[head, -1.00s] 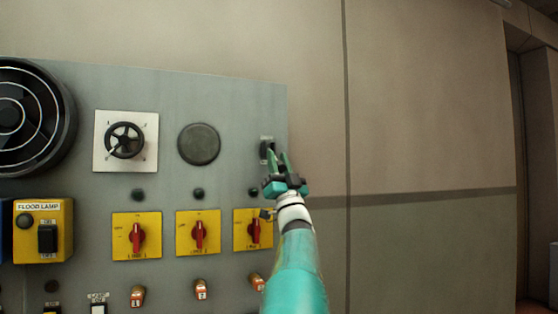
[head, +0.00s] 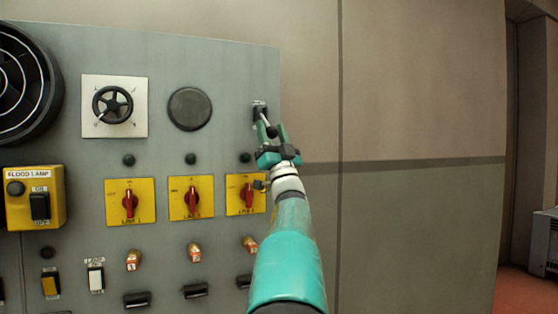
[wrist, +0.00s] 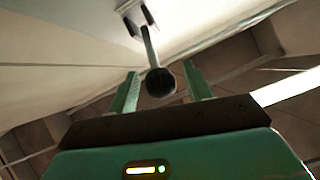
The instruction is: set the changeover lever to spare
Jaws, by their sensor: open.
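The changeover lever (head: 262,116) sits at the upper right edge of the grey panel. It has a pale plate, a metal rod and a black knob, and the rod slants down and to the right from the plate. In the wrist view the black knob (wrist: 160,82) shows between the two green fingers, with gaps on both sides. My gripper (head: 274,136) is open at the knob, and its fingers partly overlap the lever in the head view. I cannot read any marks for the lever's positions.
The grey panel (head: 225,85) also carries a black handwheel (head: 113,104), a round dark cover (head: 190,109), yellow plates with red rotary switches (head: 192,199) below, and a flood lamp box (head: 36,198). The wall right of the panel is bare.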

